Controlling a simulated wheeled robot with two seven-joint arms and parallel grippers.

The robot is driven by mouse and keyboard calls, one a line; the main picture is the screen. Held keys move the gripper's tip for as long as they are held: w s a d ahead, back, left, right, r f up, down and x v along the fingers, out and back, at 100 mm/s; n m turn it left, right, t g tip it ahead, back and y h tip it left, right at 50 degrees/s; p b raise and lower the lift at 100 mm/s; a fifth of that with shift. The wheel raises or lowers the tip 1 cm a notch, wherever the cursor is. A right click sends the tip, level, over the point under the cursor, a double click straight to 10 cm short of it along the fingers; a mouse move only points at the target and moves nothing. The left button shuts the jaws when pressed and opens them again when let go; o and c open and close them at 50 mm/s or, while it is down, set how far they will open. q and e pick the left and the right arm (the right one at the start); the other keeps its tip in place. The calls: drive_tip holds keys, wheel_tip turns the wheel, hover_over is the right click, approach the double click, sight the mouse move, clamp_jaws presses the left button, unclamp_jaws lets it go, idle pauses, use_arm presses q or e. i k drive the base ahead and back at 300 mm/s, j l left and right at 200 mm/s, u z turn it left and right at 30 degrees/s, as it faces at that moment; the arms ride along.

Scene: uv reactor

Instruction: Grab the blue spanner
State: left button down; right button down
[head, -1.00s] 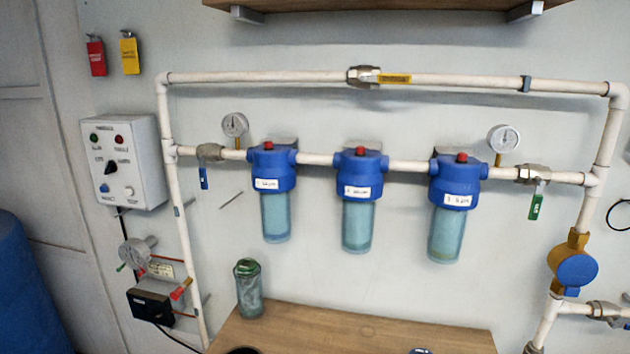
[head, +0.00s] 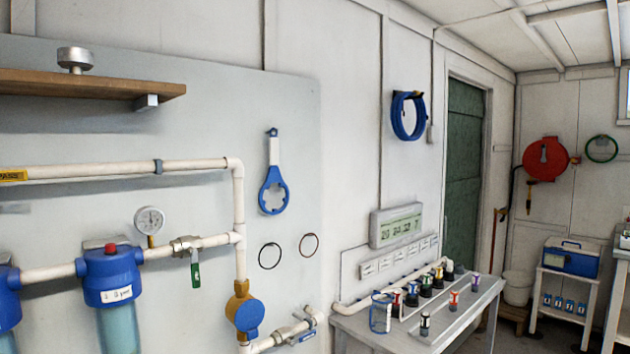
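The blue spanner (head: 273,190) hangs on the pale wall panel in the head view, a little left of the middle. It has a blue ring at the bottom and a white handle with a blue top. It hangs upright from a peg, to the right of the vertical white pipe. Neither of my grippers is in view.
A blue filter housing (head: 108,277) and white pipes (head: 238,205) stand out from the panel at left. A wooden shelf (head: 90,83) is at upper left. A grey bench (head: 425,325) with small bottles stands at lower right. Two thin rings hang below the spanner.

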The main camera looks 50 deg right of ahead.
sight(274, 175)
drive_tip(key=z, duration=1.25)
